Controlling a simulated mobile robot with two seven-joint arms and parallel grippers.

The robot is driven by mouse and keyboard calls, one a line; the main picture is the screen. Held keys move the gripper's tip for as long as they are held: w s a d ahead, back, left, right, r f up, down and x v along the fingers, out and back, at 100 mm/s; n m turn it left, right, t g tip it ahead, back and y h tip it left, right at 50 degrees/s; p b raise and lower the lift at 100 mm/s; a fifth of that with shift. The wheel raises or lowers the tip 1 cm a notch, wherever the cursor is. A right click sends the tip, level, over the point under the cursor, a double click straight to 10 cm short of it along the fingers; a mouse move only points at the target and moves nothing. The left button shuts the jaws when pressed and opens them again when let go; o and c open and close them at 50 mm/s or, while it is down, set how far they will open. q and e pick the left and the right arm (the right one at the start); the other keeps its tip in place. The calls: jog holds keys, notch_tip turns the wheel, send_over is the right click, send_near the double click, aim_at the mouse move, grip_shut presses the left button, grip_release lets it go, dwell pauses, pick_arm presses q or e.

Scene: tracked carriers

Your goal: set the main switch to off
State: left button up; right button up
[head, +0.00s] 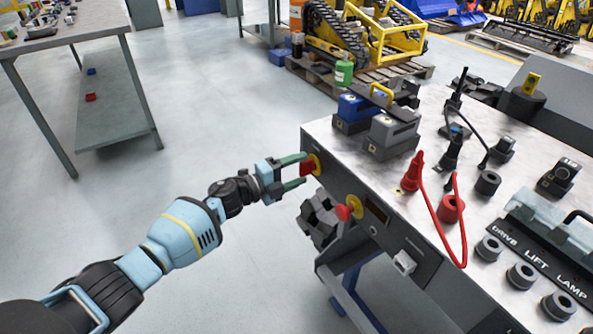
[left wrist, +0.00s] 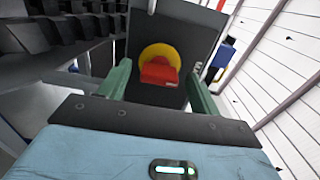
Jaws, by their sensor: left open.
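The main switch shows as a red handle (head: 308,165) on a yellow disc (head: 318,165), on the dark front panel of the bench near its left corner. In the left wrist view the red handle (left wrist: 159,74) sits in front of the yellow disc (left wrist: 158,51), near the middle. My left gripper (head: 302,169) is open, with one green finger on each side of the handle. I cannot tell whether the fingers touch it. The switch's position marking is too small to read. My right gripper is not in view.
A red mushroom button (head: 343,212) on yellow sits on the same panel, close by to the right. The bench top (head: 345,150) carries blue and grey blocks, red plugs with a cable, and several black sockets. Open floor (head: 215,120) lies left of the bench.

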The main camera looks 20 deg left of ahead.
pick_arm(q)
jog(key=p+v, duration=0.1)
jog(key=v, duration=0.6)
jog(key=shift+s+a, duration=0.25)
jog(key=shift+s, duration=0.1)
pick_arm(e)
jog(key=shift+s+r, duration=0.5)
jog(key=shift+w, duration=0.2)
